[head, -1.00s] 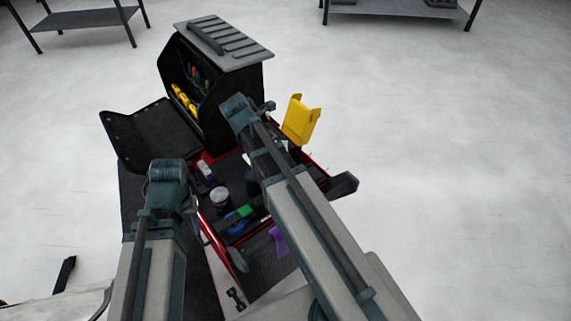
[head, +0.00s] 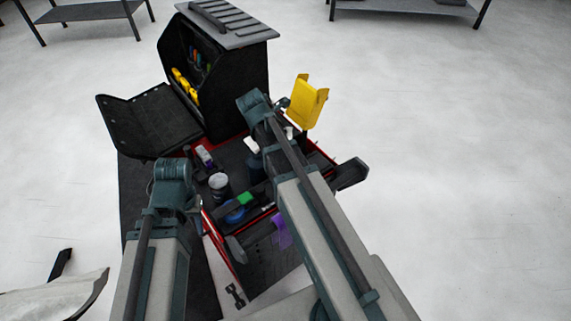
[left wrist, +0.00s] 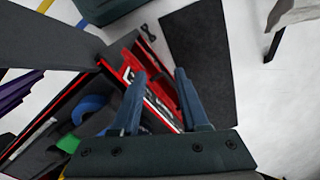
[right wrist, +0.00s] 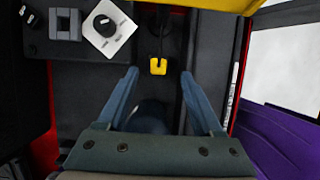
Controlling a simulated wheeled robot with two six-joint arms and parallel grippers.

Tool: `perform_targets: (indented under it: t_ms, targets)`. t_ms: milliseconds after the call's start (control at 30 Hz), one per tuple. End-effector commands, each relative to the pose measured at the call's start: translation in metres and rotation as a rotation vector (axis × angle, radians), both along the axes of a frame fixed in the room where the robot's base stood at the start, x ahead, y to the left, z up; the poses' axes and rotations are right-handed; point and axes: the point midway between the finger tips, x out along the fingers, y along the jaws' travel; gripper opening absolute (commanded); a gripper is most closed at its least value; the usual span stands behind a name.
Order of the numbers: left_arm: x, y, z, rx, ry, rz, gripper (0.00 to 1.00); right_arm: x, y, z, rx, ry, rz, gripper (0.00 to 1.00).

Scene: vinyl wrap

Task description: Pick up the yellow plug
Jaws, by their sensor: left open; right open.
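The yellow plug (right wrist: 158,66) is small, with a dark cord running up from it. It lies on the dark tray in the right wrist view, between and just beyond the fingertips of my right gripper (right wrist: 159,76). My right gripper is open, with nothing between its fingers. In the head view my right arm hides the plug and most of this gripper. My left gripper (left wrist: 160,77) is open and empty over the red cart edge in the left wrist view, away from the plug.
The red-edged cart tray holds a white cup (head: 219,182), a green block (head: 244,199) and other small items. A black cabinet (head: 225,95) stands at its back, with yellow-handled tools. A yellow holder (head: 308,103) rises at the right. A white card with a black knob (right wrist: 106,25) lies near the plug.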

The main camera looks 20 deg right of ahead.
Motion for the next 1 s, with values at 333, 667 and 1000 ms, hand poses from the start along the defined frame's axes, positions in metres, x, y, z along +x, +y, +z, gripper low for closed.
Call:
perform_targets:
  t_ms: [333, 667, 1000]
  targets:
    - [0.000, 0.000, -0.012, 0.000, 0.000, 0.000, 0.44, 0.001, -0.002, -0.012, 0.000, 0.000, 0.000, 0.68]
    - [0.000, 0.000, -0.050, 0.000, 0.000, 0.000, 0.44, 0.005, -0.011, -0.050, 0.000, -0.001, -0.001, 0.68]
    - [0.000, 0.000, -0.051, 0.000, 0.000, 0.000, 0.44, 0.005, -0.014, -0.050, 0.000, -0.001, 0.000, 0.62]
